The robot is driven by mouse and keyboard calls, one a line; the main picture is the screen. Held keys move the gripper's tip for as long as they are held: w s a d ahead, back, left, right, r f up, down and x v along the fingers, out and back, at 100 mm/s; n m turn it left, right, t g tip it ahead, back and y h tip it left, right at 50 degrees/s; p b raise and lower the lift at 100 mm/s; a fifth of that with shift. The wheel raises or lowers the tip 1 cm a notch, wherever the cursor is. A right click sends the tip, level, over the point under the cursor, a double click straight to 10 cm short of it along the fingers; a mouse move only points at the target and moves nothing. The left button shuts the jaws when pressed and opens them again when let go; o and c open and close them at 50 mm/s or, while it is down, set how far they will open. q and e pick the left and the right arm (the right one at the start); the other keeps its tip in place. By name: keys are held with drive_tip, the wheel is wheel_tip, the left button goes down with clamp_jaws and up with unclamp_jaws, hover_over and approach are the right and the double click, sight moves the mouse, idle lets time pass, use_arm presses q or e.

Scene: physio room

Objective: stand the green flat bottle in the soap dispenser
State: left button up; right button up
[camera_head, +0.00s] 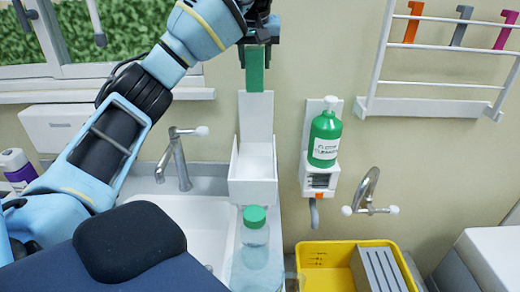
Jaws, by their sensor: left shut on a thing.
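My left gripper (258,42) is at the top centre, shut on the green flat bottle (255,72). The bottle hangs upright under the gripper; its upper part is hidden by the fingers. Straight below it in the picture is an open white wall holder (253,185) with a tall back plate, which looks like the soap dispenser. The bottle's lower end overlaps the top of that back plate in view, and the holder's pocket looks empty. I cannot tell the depth between bottle and plate. My right gripper is not in view.
A second white wall holder (319,180) to the right carries a labelled green bottle (325,139). A clear bottle with a green cap (255,244) stands in front. Taps (178,160) flank the holders. A yellow crate (325,263) and a wall rack (430,108) are on the right.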

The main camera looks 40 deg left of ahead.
sight(254, 93)
use_arm(q)
wheel_tip(254, 93, down, 18)
drive_tip(key=shift+r, duration=0.1)
idle(0.7)
drive_tip(key=o, duration=1.1)
drive_tip(key=shift+f, duration=0.25)
drive_tip(key=shift+o, duration=0.2)
drive_tip(key=shift+s+r, duration=0.1)
drive_tip(key=shift+r, duration=0.35)
drive_tip(key=v, duration=1.1)
drive_tip(key=shift+s+d+r+p, duration=0.15)
drive_tip(key=shift+d+p, duration=0.05)
drive_tip(key=shift+p, duration=0.15)
